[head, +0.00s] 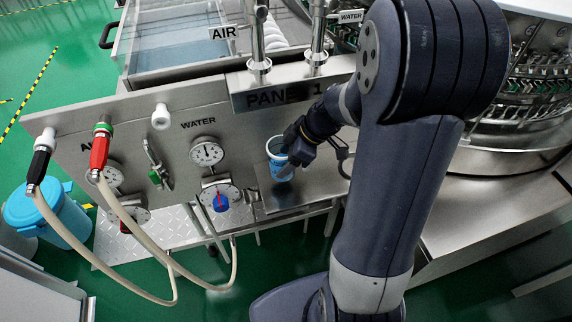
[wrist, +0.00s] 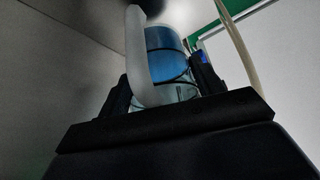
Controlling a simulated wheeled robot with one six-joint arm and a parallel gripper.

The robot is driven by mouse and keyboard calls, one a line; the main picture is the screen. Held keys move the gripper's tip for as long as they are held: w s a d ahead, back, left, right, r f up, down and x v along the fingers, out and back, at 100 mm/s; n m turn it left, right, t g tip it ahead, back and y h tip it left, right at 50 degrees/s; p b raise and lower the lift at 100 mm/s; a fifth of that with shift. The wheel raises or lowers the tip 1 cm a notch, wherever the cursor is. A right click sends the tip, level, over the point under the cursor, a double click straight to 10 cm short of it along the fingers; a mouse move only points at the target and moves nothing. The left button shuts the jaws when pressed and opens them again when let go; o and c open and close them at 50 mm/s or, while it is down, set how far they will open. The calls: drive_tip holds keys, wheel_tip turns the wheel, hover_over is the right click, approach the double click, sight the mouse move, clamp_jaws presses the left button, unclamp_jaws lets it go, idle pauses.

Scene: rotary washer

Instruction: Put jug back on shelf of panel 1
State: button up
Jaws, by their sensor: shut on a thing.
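The jug (head: 273,148) is a small light-blue cup-like vessel with a blue band, upright in front of panel 1 (head: 240,130), at the panel's right end. The shelf (head: 290,192) is a small metal ledge on the panel's lower right, just under the jug. I cannot tell whether the jug's base touches it. My gripper (head: 290,155) is at the jug's right side, shut on it. In the wrist view the jug (wrist: 165,58) stands between the two dark fingers, with its pale handle (wrist: 140,60) toward the camera. Part of the jug is hidden by the gripper.
Water gauges (head: 207,152) and a blue knob (head: 221,202) sit left of the shelf. Black and red hose fittings (head: 99,150) hang at the panel's left end. A blue bucket (head: 45,212) stands on the floor at left. The rotary washer (head: 530,100) is at right.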

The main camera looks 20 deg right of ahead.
wheel_tip(320, 180, down, 4)
drive_tip(key=shift+r, duration=0.2)
drive_tip(key=shift+w+f, duration=0.1)
drive_tip(key=shift+w, duration=0.05)
drive_tip(key=shift+f, duration=0.1)
drive_tip(key=shift+f, duration=0.25)
drive_tip(key=o, duration=1.2)
drive_tip(key=shift+r, duration=0.1)
drive_tip(key=shift+r, duration=0.1)
